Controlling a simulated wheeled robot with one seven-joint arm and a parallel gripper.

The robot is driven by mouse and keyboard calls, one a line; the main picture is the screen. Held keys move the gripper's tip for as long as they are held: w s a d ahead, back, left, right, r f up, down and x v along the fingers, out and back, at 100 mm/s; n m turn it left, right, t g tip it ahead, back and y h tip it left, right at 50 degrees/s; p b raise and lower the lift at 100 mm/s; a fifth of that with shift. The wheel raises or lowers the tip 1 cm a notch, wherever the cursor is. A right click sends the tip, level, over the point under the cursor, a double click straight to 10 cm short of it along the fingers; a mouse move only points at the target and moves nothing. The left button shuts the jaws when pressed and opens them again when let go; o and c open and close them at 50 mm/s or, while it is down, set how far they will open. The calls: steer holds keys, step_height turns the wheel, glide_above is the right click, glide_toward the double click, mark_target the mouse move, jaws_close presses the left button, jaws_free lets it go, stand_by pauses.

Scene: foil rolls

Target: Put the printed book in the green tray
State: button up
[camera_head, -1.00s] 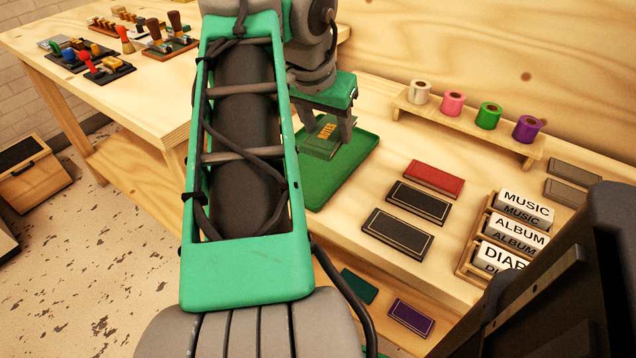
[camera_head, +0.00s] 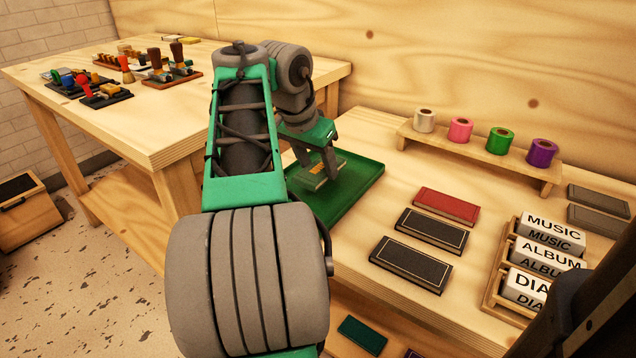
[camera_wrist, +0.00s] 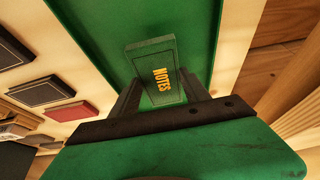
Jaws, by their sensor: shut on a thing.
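The printed book is dark green with gold "NOTES" lettering; it shows in the wrist view (camera_wrist: 152,62) and in the head view (camera_head: 318,176). My gripper (camera_head: 324,168) is shut on it, with one dark finger on each side, also clear in the wrist view (camera_wrist: 155,98). The green tray (camera_head: 352,200) lies flat on the workbench below and around the book; its green floor fills the middle of the wrist view (camera_wrist: 205,25). The book is over the back left part of the tray. Whether its underside touches the tray floor I cannot tell.
A red book (camera_head: 446,206) and two black books (camera_head: 411,262) lie right of the tray. Behind stands a wooden rack (camera_head: 480,152) with foil rolls. A wooden holder (camera_head: 497,290) with labelled blocks stands at right. Another table (camera_head: 150,110) with tools is at left.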

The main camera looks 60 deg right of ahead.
mark_target(316, 172)
steer(key=shift+f+b, duration=0.7)
steer(key=shift+f, duration=0.95)
steer(key=o, duration=1.4)
steer(key=shift+r, duration=0.1)
